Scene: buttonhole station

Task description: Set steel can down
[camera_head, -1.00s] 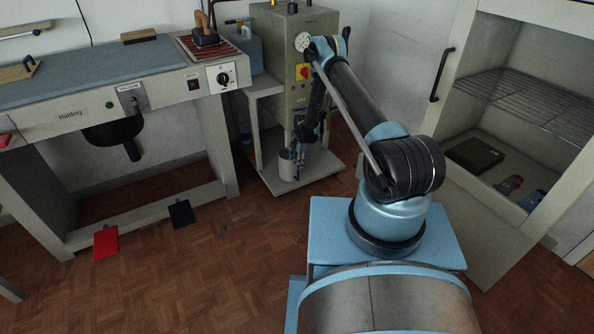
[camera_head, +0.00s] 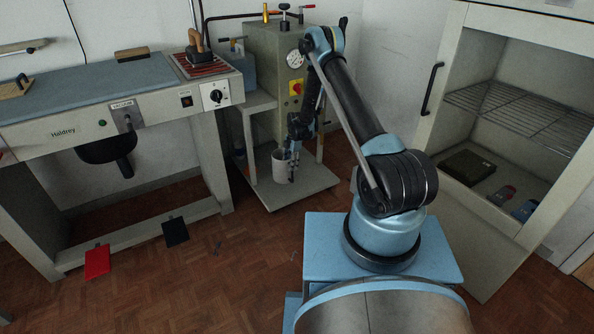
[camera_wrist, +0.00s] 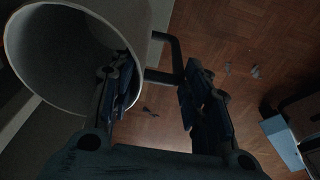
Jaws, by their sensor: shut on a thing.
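The steel can (camera_head: 279,167) is a pale, open-topped cylinder with a side handle. In the head view it is upright over the low base plate of the grey-green machine; I cannot tell whether it touches the plate. In the wrist view the can (camera_wrist: 60,22) fills the upper left, its mouth facing the camera. My gripper (camera_head: 293,158) is at the can's right side. In the wrist view my gripper (camera_wrist: 152,78) has one finger overlapping the can's mouth and the other beyond the dark handle (camera_wrist: 176,58). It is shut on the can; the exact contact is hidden.
The machine's base plate (camera_head: 312,186) has bare room right of the can. The machine column (camera_head: 270,75) rises behind it. A pressing table (camera_head: 100,85) stands left. An open cabinet (camera_head: 478,140) stands right.

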